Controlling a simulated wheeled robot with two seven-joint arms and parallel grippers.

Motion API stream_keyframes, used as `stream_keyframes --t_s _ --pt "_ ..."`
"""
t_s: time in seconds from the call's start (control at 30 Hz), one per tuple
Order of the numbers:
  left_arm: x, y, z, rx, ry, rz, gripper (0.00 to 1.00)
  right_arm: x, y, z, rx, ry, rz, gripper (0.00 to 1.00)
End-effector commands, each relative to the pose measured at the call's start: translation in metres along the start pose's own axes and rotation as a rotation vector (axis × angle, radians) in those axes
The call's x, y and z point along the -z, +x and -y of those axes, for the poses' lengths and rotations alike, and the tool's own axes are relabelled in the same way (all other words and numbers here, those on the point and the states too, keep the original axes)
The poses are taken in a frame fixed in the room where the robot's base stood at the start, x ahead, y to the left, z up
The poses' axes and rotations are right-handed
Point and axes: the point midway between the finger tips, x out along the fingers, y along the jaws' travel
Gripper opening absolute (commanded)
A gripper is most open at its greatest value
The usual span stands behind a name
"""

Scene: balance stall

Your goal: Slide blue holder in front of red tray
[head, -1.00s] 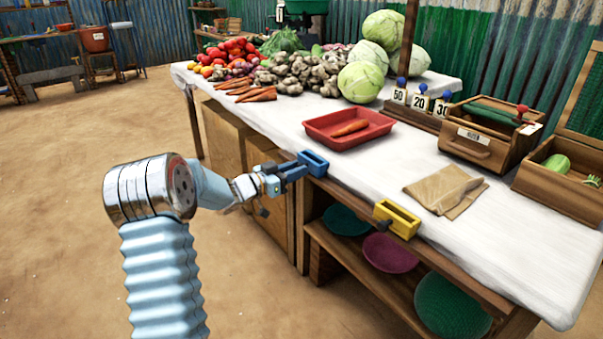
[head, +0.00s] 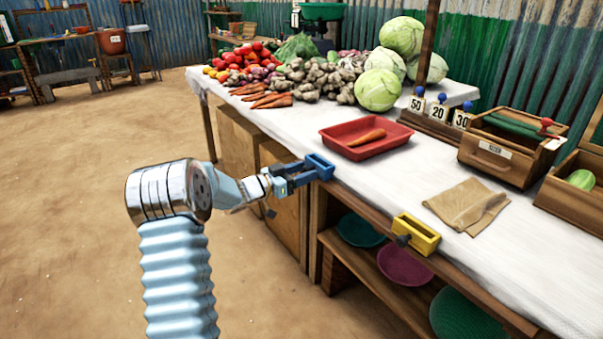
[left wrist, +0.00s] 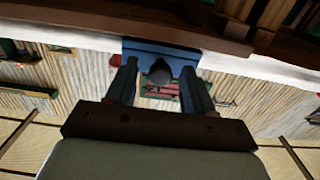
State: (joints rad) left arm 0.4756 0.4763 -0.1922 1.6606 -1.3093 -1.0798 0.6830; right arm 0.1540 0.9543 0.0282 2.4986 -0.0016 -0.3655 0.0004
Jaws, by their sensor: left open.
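The blue holder (head: 321,167) sits on the near edge of the white-covered table, to the lower left of the red tray (head: 346,149) in the head view. In the left wrist view the blue holder (left wrist: 150,47) spans the fingertips. Its dark round knob (left wrist: 160,72) lies between the two open fingers (left wrist: 159,80); I cannot tell whether they touch it. My right gripper is not in view.
A yellow holder (head: 418,234) with a dark knob sits farther right on the same edge. A brown paper bag (head: 468,205) lies behind it. Shelves with coloured bowls are below. Table edge between the two holders is clear.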

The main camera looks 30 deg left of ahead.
Motion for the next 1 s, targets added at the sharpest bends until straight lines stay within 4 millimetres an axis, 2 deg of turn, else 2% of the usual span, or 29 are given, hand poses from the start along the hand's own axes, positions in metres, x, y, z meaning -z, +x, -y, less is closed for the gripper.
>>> stream_keyframes --t_s 0.17,0.5,0.7,0.83,1.0 --pt "0.0 -0.014 0.001 0.002 0.001 0.0 0.52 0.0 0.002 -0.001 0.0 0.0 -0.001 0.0" --pt "-0.001 -0.093 0.001 0.004 0.0 0.001 0.52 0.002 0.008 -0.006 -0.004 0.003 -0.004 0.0" --pt "-0.001 -0.127 0.001 0.002 0.0 0.0 0.52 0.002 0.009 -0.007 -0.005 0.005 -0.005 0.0" --pt "-0.001 -0.136 0.0 0.0 0.0 0.0 0.52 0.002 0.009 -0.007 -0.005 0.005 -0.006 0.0" --pt "0.0 -0.138 0.0 -0.001 0.0 0.0 0.52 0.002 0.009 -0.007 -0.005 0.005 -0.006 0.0"
